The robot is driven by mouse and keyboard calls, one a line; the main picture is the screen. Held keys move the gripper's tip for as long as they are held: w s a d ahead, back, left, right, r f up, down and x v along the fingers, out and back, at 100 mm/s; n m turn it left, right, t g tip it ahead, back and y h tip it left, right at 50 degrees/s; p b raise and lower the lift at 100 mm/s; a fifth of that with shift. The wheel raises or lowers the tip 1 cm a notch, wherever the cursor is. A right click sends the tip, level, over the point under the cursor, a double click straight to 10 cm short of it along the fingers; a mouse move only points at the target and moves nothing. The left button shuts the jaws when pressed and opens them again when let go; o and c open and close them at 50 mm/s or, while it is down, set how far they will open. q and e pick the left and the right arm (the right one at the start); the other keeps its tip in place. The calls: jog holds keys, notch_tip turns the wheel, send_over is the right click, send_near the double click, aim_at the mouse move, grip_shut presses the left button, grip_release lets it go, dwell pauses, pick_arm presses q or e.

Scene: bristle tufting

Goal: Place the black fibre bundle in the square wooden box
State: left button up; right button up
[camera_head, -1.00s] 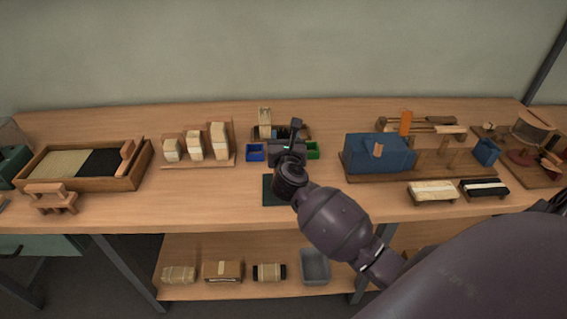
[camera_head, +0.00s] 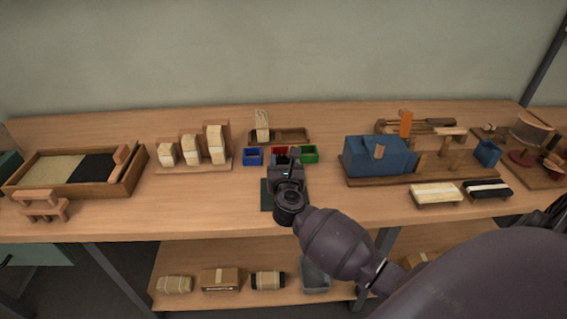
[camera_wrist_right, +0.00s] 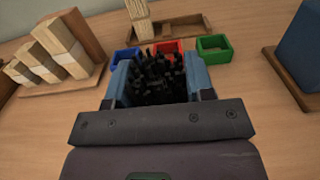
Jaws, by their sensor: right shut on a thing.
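My right gripper (camera_head: 292,160) is over the middle of the bench, above a dark mat (camera_head: 265,197). In the right wrist view its two blue-grey fingers (camera_wrist_right: 160,85) are closed on the black fibre bundle (camera_wrist_right: 160,72), a mass of dark upright bristles between them. In the head view the bundle is too small and dark to separate from the gripper. A low wooden tray (camera_head: 291,135) with raised sides lies behind, with a pale bundle (camera_head: 262,125) upright at its left end. I cannot tell for sure whether this is the square wooden box. My left gripper is out of view.
Small blue (camera_head: 253,156), red (camera_head: 280,150) and green (camera_head: 309,154) bins stand in front of the tray. Left are a stepped holder (camera_head: 192,165) with pale blocks and a wide two-part box (camera_head: 137,170). A blue machine (camera_head: 372,160) stands right. Bench front is mostly clear.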

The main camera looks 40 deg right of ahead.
jog(key=shift+f, duration=0.15)
jog(key=o, duration=0.9)
jog(key=shift+o, duration=0.2)
jog(key=shift+r, duration=0.3)
jog(key=s+a+n+t+y, duration=0.5)
jog(key=s+a+n, duration=0.5)
jog(key=s+n, duration=0.6)
jog(key=s+f+n+g+y, duration=0.4)
jog(key=s+f+n+g, duration=0.5)
jog(key=n, duration=1.8)
jog(key=s+f, duration=0.5)
jog(key=f, duration=0.1)
jog(key=shift+a+f, duration=0.3)
jog(key=shift+f, duration=0.1)
